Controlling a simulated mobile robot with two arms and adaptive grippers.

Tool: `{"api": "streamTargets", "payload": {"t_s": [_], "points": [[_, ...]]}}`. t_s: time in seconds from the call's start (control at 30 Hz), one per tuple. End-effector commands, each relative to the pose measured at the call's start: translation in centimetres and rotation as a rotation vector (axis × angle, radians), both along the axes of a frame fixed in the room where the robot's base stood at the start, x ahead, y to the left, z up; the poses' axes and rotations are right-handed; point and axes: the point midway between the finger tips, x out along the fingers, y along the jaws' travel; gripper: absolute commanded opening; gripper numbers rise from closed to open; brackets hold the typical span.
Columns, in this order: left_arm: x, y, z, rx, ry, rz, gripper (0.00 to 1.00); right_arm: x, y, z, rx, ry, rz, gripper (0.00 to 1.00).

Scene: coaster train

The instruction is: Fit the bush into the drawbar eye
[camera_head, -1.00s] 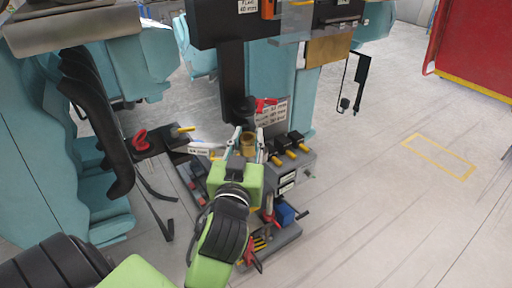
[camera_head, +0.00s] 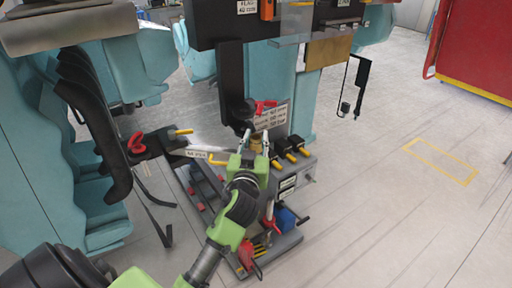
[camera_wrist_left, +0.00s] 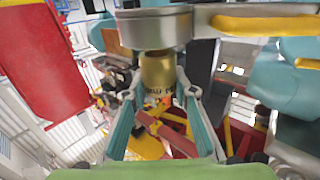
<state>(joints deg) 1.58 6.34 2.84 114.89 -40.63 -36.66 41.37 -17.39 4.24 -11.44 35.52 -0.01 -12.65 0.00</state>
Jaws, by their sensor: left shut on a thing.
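My left gripper (camera_head: 254,141) is shut on a brass bush (camera_head: 257,145) beside the workstand. The left wrist view shows the bush (camera_wrist_left: 158,75) upright between both fingers of the left gripper (camera_wrist_left: 157,92). In that view the grey ring of the drawbar eye (camera_wrist_left: 153,27) appears directly at the bush's upper end. In the head view the gripper hides the eye. My right gripper is not in view.
The grey workstand (camera_head: 312,172) carries several black blocks with yellow handles just right of the gripper. A dark upright post (camera_head: 231,85) stands behind. A red lever (camera_head: 137,143) is at the left. Open floor (camera_head: 380,220) lies to the right.

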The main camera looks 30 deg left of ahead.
Motion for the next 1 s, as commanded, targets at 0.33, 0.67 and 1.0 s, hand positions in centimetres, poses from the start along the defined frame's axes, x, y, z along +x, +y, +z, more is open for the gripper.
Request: {"api": "streamTargets", "payload": {"t_s": [0.33, 0.67, 1.0], "points": [[0.3, 0.2, -3.5, 0.002, 0.001, 0.0, 0.03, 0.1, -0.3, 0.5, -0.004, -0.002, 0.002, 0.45], [0.3, 0.2, -3.9, 0.0, 0.0, 0.0, 0.03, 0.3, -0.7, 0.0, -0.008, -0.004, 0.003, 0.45], [0.3, 0.2, -3.7, 0.0, 0.001, 0.0, 0.42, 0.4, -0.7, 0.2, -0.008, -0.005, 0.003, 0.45]]}}
